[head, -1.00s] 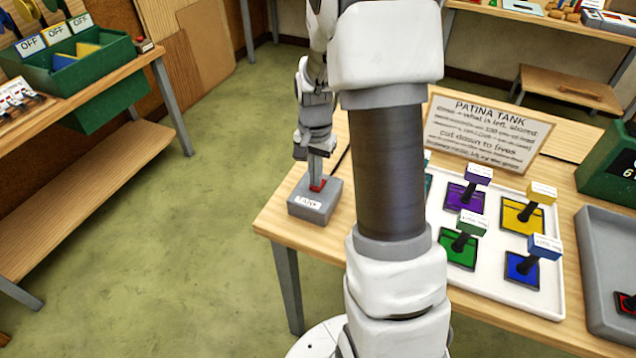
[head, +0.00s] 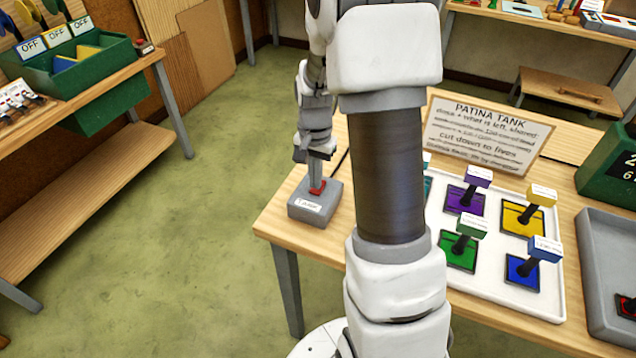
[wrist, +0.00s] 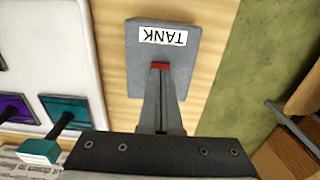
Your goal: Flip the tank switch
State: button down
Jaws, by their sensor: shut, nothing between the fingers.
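The tank switch is a grey box (head: 314,207) with a red rocker (head: 317,187) on top and a white TANK label (head: 308,206) on its front. It sits at the table's left corner in the head view. My gripper (head: 318,180) points down with its fingers shut and empty, their tips at the red rocker. In the wrist view the fingertips (wrist: 160,72) overlap the red rocker (wrist: 160,66), of which only a strip shows. The TANK label (wrist: 163,36) appears upside down there. I cannot tell how hard the tips press.
A white tray (head: 490,287) with several coloured, handled tiles stands to the right of the switch. A PATINA TANK sign (head: 487,132) stands behind it. A grey tray (head: 600,270) is at the far right. Green floor lies open left of the table.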

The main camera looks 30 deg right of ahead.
notch_tip(320, 180, up, 6)
jog(key=p, duration=0.4)
jog(key=shift+r, duration=0.1)
dwell(0.5)
notch_tip(320, 180, up, 14)
jog(key=n+t, duration=0.3)
jog(key=n, duration=0.2)
send_over(315, 191)
jog(key=s+a, duration=0.7)
jog(key=s+a+r+n+t, duration=0.1)
jog(key=s+a+r+n, duration=0.1)
jog(key=s, duration=0.3)
jog(key=s+a+r+n+t, duration=0.1)
jog(key=s+a+r+n, duration=0.2)
jog(key=s, duration=0.3)
jog(key=shift+s+r+t, duration=0.15)
jog(key=shift+s+t, duration=0.1)
jog(key=shift+t, duration=0.05)
